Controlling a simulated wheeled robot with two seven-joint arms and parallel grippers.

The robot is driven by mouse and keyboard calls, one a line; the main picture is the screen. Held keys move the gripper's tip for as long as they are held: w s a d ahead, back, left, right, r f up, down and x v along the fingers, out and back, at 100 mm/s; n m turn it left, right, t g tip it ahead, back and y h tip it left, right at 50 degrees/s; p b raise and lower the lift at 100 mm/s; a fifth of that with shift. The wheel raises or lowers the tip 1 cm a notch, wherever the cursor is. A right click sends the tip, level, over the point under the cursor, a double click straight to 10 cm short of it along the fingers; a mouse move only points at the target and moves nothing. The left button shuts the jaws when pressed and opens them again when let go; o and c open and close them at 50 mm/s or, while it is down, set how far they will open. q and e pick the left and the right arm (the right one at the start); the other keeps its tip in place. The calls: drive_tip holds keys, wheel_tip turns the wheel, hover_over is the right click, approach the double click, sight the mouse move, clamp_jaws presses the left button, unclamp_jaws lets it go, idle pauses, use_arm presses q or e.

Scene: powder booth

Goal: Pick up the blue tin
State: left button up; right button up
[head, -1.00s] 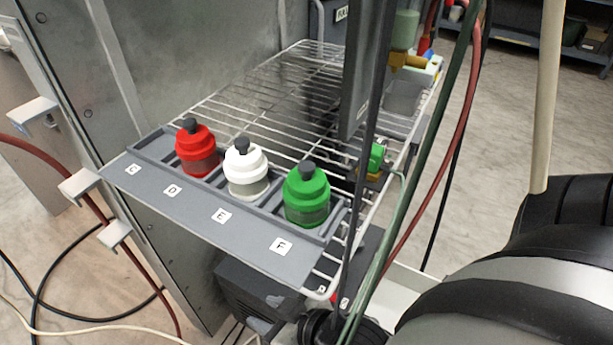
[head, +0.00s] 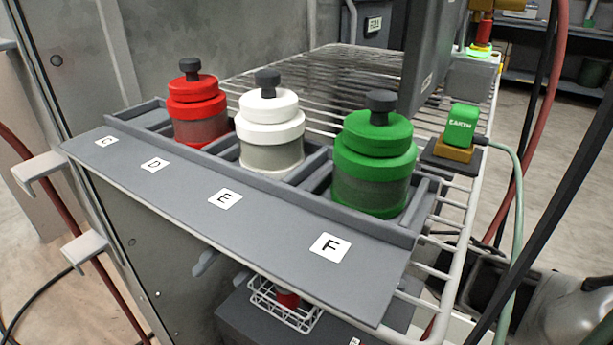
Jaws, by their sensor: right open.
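No blue tin shows in the head view. A red tin (head: 198,106), a white tin (head: 270,130) and a green tin (head: 375,160), each with a dark knob on top, stand upright in a grey slotted rack (head: 190,192). They stand behind labels D, E and F. The slot behind label C looks empty. My right gripper (head: 462,275) is at the lower right, below and right of the rack, dark and partly hidden behind the wire shelf edge. It is open, apart from the tins. My left gripper is not in view.
A wire shelf (head: 330,68) extends behind the rack. A green earth clamp (head: 461,122) with a cable sits at its right edge. A dark upright panel (head: 432,55) stands above the shelf. Hoses hang at right. A small white wire basket (head: 285,305) is below the rack.

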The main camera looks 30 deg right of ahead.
drive_tip(key=w+d+m+h+b, duration=0.1)
drive_tip(key=w+d+h+b, duration=0.3)
drive_tip(key=d, duration=0.6)
drive_tip(key=w+d+m+h, duration=0.15)
drive_tip(key=d+h, duration=0.35)
drive_tip(key=d, duration=0.5)
drive_tip(key=shift+n, duration=0.25)
drive_tip(key=f, duration=0.3)
drive_tip(key=f+b, duration=0.1)
drive_tip(key=f, duration=0.2)
drive_tip(key=f+b, duration=0.1)
drive_tip(key=f, duration=0.2)
drive_tip(key=shift+w+f, duration=0.35)
drive_tip(key=shift+f+b, duration=0.35)
wheel_tip(320, 180, down, 3)
drive_tip(key=shift+a+f+b, duration=0.1)
drive_tip(key=shift+b, duration=0.8)
wheel_tip(320, 180, down, 2)
drive_tip(key=shift+b, duration=0.4)
drive_tip(key=c, duration=1.1)
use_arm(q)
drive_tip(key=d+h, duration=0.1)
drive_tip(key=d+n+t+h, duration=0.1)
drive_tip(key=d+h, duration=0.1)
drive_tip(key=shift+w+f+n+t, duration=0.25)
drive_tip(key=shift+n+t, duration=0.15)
use_arm(e)
drive_tip(key=shift+c, duration=0.5)
drive_tip(key=shift+r, duration=0.2)
